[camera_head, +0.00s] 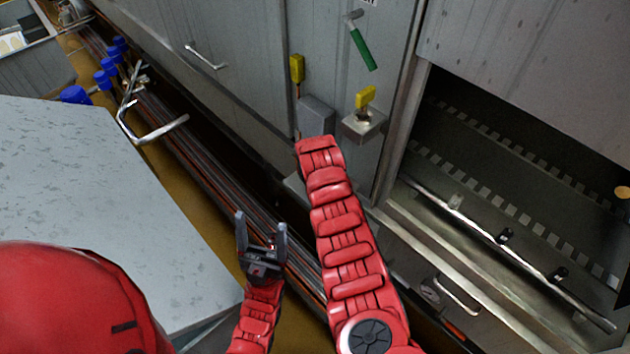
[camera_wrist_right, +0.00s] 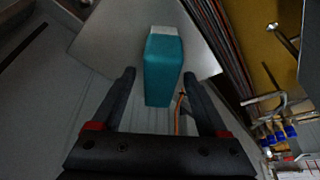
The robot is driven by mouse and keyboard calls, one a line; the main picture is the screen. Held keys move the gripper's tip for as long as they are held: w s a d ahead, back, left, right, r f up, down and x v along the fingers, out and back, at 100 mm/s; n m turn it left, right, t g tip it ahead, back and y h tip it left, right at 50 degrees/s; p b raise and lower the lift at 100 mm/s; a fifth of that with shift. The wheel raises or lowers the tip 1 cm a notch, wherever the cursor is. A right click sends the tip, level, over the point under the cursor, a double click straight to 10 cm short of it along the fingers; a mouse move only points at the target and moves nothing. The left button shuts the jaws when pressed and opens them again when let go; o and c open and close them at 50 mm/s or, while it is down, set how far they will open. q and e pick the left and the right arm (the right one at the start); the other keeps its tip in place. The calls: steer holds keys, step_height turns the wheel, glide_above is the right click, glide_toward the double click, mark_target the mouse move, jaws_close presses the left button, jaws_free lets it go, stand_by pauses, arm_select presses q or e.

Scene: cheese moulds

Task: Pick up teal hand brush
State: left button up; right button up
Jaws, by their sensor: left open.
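The teal hand brush (camera_wrist_right: 164,72) shows in the right wrist view as a teal block with a pale grey end at the top. It lies between and just beyond the fingertips of my right gripper (camera_wrist_right: 158,78). Those fingers are apart, with a gap on each side of the block; I cannot tell its exact depth. I do not see the brush in the head view, where my right gripper is also hidden behind its red arm. My left gripper (camera_head: 260,220) is open and empty in the head view, above the rails near the pale table's edge.
A pale speckled table (camera_head: 90,190) stands at the left. Grey cabinets (camera_head: 240,50) line the back, with a yellow-topped item (camera_head: 365,97) and a green-handled tool (camera_head: 362,48) on the front. An open dark machine bay (camera_head: 500,170) is at the right.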

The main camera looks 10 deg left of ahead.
jaws_close()
steer(key=shift+r, duration=0.1)
steer(key=shift+r, duration=0.5)
steer(key=shift+w+r+b, duration=0.2)
steer(key=shift+r+b, duration=0.75)
steer(key=shift+r, duration=0.3)
steer(key=s+d+r+p, duration=0.1)
steer(key=s+d+p, duration=0.1)
steer(key=s, duration=1.4)
steer(key=shift+d+r+p, duration=0.15)
steer(key=shift+r+p, duration=0.25)
steer(key=shift+p, duration=0.2)
